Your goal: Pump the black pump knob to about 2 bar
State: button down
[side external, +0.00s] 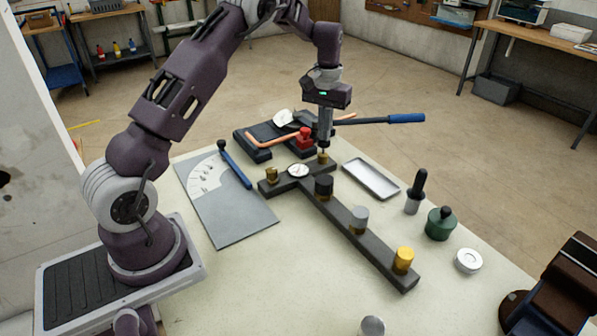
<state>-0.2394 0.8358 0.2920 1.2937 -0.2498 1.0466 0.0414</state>
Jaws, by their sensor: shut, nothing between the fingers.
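My gripper (324,148) is shut and points straight down. Its tip is at or just above a small brass fitting (323,158) on the right arm of a dark T-shaped manifold; I cannot tell if they touch. A short black knob (323,187) stands upright on the manifold bar (340,221), in front of the gripper and apart from it. It appears to be the black pump knob, though other black-topped items stand nearby. A round white-faced gauge (298,170) sits on the manifold, left of the black knob. Its reading is too small to tell.
A black base (265,141) with a red part (305,137) and a blue-handled lever (405,118) lies behind the gripper. A grey tray (370,180), a black-handled tool (416,192) and a green pot (440,224) stand right. A grey panel (230,215) lies left.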

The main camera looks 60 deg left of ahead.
jog(key=shift+f, duration=0.45)
jog(key=shift+r, duration=1.55)
notch_tip(320, 180, up, 6)
jog(key=shift+f, duration=3.2)
jog(key=shift+f, duration=0.1)
jog(key=shift+f, duration=0.55)
